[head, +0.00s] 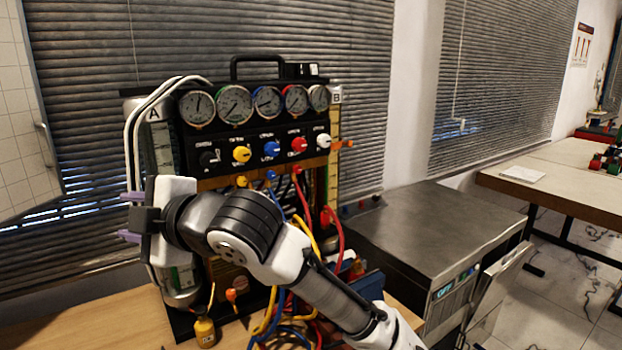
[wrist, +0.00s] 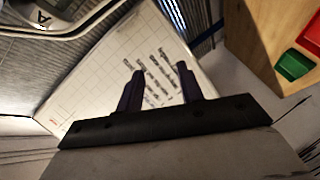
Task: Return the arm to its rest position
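My arm reaches from the lower right of the head view across the front of the gauge rig (head: 250,150). My gripper (head: 130,216) is at the rig's left side, its fingers pointing left. In the wrist view my gripper (wrist: 160,84) has its two dark fingers apart with nothing between them, so it is open and empty. A white gridded board with handwriting (wrist: 105,75) lies beyond the fingers. My arm hides the lower middle of the rig.
White hoses (head: 131,130) run down the rig's left side, close to my gripper. Yellow, blue and red hoses (head: 335,240) hang in front near my forearm. A wooden table (head: 100,320) lies below. A grey metal cabinet (head: 430,225) stands at the right.

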